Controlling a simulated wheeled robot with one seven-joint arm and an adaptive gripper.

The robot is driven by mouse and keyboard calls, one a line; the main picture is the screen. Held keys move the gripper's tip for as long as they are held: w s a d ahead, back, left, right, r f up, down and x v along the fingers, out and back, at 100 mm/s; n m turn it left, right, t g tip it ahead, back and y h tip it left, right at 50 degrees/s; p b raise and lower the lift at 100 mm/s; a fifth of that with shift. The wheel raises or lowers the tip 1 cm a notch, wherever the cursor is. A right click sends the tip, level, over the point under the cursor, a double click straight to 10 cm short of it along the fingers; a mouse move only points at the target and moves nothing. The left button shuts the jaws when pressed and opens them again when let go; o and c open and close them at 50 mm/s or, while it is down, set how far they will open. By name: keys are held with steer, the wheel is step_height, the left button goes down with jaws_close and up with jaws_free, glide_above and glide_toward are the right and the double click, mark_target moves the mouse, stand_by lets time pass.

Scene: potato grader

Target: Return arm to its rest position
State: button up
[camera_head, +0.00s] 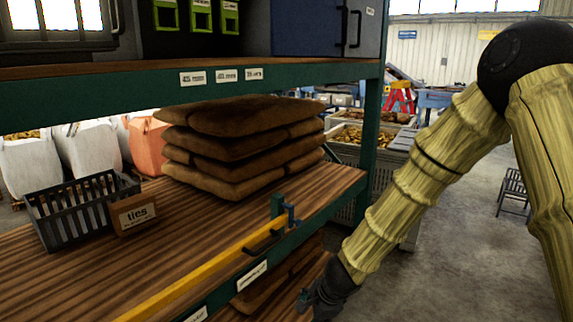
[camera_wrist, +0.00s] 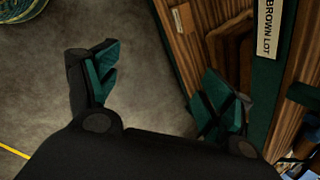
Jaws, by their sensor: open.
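My arm, in a yellowish ribbed sleeve, reaches down the right side of the head view. My gripper (camera_head: 322,297) hangs low beside the front edge of the shelf rack, at the bottom of the head view. In the wrist view, my gripper (camera_wrist: 160,95) has its two green-padded fingers wide apart. Nothing is between them but bare concrete floor. The right finger is close to the rack's green edge in that view; I cannot tell whether it touches.
A wooden shelf (camera_head: 190,225) holds stacked brown sacks (camera_head: 240,148), a dark basket (camera_head: 82,207) and a "ties" sign (camera_head: 135,212). A yellow bar (camera_head: 205,272) runs along its front. A green post (camera_head: 371,120) stands at right. Floor right of my arm is mostly clear, with a dark stool (camera_head: 513,190).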

steer(key=s+d+f+n+g+h, duration=0.1)
steer(key=s+d+f+n+h, duration=0.1)
steer(key=s+d+f+n, duration=0.55)
steer(key=s+d+f+g+h, duration=0.1)
steer(key=s+d+f, duration=0.3)
steer(key=s+f, duration=0.7)
steer(key=s+d+f+n, duration=0.2)
steer(key=s+f+n, duration=0.2)
steer(key=s, duration=0.5)
steer(key=s+d+f+n+g+b, duration=0.1)
steer(key=s+d+f+n, duration=0.1)
steer(key=s+f, duration=0.3)
steer(key=s+n, duration=0.1)
steer(key=s, duration=0.3)
steer(key=shift+s+d+n, duration=0.2)
steer(key=shift+d+n, duration=0.1)
steer(key=shift+n, duration=0.05)
